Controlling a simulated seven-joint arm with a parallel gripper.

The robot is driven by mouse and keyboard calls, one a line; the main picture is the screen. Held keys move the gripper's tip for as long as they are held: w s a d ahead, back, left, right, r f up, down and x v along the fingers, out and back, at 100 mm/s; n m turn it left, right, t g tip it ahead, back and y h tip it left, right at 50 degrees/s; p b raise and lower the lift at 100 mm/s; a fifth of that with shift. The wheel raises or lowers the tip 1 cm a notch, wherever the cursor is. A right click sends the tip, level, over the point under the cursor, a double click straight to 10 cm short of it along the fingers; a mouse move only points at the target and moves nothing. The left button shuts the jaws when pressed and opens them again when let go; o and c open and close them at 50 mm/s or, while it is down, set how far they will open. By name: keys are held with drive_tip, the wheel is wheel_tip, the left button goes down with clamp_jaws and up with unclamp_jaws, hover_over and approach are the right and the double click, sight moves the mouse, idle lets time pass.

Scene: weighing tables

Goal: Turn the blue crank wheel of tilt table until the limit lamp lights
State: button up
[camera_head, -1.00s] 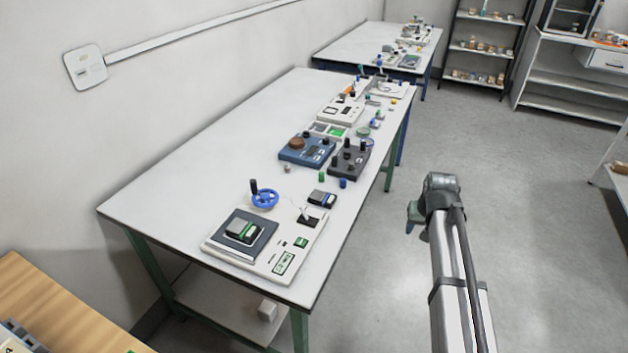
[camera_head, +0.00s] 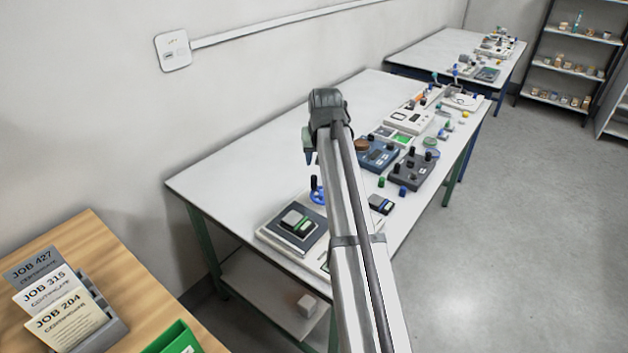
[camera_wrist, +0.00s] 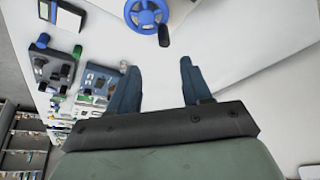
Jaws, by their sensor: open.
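The blue crank wheel (camera_head: 317,195) with its upright black handle stands behind the tilt table's dark plate (camera_head: 272,236), partly hidden by my arm in the head view. In the wrist view the wheel (camera_wrist: 147,16) is at the top edge, its black handle (camera_wrist: 163,36) pointing toward the gap between my fingers. My gripper (camera_head: 308,158) is above the table, apart from the wheel. In the wrist view my gripper (camera_wrist: 158,78) has its two fingers spread with nothing between them. My arm covers most of the tilt table's front panel, so I cannot make out the limit lamp.
A small dark block with a blue stripe (camera_head: 381,204) lies right of my arm. A blue device (camera_head: 378,155) and a dark knobbed device (camera_head: 411,170) stand farther back. The left side of the white tabletop (camera_head: 225,178) is clear. A wooden desk holds job cards (camera_head: 66,318).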

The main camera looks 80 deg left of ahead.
sight(314, 178)
drive_tip(key=x, duration=1.3)
drive_tip(key=shift+s+a+f, duration=0.2)
drive_tip(key=shift+s+a, duration=0.05)
drive_tip(key=shift+s, duration=0.1)
drive_tip(key=shift+c, duration=0.4)
clamp_jaws()
